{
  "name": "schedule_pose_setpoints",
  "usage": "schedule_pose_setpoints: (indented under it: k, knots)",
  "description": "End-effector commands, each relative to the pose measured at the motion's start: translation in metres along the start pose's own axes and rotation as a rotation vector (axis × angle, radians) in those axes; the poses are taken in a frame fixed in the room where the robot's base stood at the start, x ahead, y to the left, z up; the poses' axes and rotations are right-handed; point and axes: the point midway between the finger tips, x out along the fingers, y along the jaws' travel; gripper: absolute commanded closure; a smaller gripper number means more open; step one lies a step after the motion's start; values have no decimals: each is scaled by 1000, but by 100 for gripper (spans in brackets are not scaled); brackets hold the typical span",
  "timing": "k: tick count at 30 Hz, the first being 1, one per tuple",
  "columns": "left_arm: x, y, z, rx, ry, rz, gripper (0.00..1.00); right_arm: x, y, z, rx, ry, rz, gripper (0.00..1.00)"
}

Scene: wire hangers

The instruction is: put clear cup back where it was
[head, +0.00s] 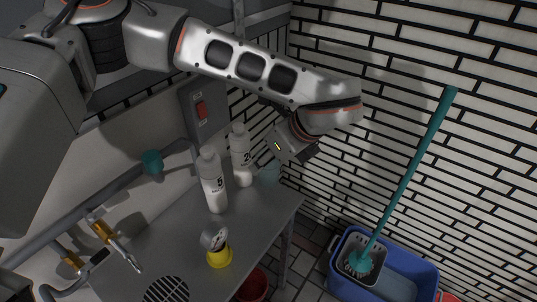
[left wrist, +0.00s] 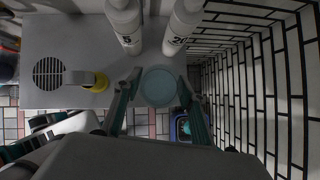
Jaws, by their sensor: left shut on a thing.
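My left gripper (left wrist: 158,100) is shut on the cup, one finger on each side. In the head view the gripper body (head: 292,141) is above and right of the cup, and its fingertips are mostly hidden. I cannot tell whether the cup's base touches the table. My right gripper is in neither view.
A yellow-based gauge (head: 218,256) and a round drain (head: 166,291) are nearer the front. A blue bucket (head: 343,283) with a teal-handled mop (head: 412,165) is on the floor at right.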

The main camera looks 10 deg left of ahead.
Motion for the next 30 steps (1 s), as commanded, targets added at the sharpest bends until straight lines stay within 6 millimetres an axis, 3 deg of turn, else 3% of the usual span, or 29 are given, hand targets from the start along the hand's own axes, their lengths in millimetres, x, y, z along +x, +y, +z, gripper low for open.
schedule_pose_setpoints:
  k: [12, 23, 30]
  knots:
    - [70, 0, -45, 0, 1, 1, 88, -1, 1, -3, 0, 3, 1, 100]
    - [90, 0, -58, -1, 0, 0, 88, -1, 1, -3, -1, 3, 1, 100]
    - [113, 0, -73, -1, 0, 1, 88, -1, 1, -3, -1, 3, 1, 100]
